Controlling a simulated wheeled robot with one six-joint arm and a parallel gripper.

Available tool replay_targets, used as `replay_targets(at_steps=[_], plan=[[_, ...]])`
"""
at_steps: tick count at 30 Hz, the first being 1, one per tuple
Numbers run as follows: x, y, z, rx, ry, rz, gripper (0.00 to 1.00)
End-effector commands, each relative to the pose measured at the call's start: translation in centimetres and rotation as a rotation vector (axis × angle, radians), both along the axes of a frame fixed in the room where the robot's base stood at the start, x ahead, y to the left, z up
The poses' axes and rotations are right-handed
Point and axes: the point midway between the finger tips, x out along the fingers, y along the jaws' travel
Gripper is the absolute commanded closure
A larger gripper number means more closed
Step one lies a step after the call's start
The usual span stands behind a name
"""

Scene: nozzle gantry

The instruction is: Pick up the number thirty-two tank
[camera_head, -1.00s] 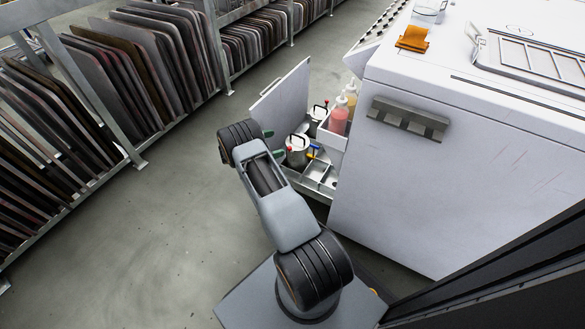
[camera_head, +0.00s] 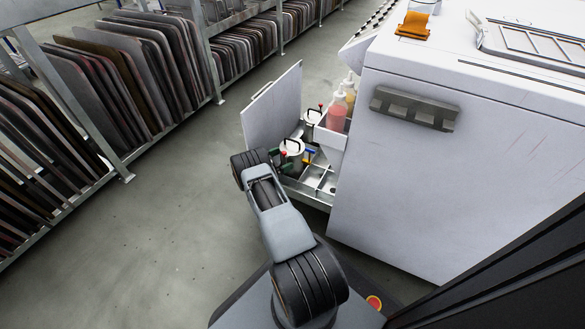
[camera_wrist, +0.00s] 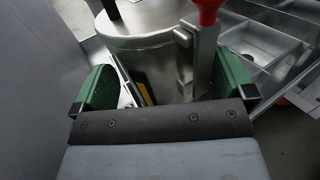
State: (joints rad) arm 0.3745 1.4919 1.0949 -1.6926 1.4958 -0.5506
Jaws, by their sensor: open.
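A silvery metal tank (camera_head: 292,150) with a round lid and dark handle stands at the front of the open drawer. In the wrist view the tank (camera_wrist: 150,50) fills the space ahead, with a red knob (camera_wrist: 207,10) on a metal fitting at its right. My gripper (camera_wrist: 163,80) is open, its green-padded fingers apart to the left and right of the tank. Clear contact does not show. A second, similar tank (camera_head: 311,122) stands behind the first. No number is readable on either, so I cannot tell which is thirty-two.
The drawer's compartments (camera_head: 319,178) lie right of the front tank. A red bottle (camera_head: 337,117) and a yellowish one stand behind, beside the white cabinet (camera_head: 430,170). An upright white panel (camera_head: 272,112) stands close on the left. Plate racks (camera_head: 120,70) line the far left; the floor between is clear.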

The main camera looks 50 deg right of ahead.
Motion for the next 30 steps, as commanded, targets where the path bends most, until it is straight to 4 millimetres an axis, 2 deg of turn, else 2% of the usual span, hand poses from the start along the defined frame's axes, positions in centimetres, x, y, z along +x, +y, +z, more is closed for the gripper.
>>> replay_targets(at_steps=[1, 5, 12, 30], plan=[[-0.2, -0.8, -0.2, -0.001, -0.002, -0.003, 0.00], [-0.5, -2.2, -0.2, 0.000, -0.001, -0.002, 0.00], [-0.5, -2.4, 0.0, 0.000, 0.000, 0.000, 0.01], [-0.5, -2.3, 0.0, 0.000, 0.000, 0.000, 0.58]])
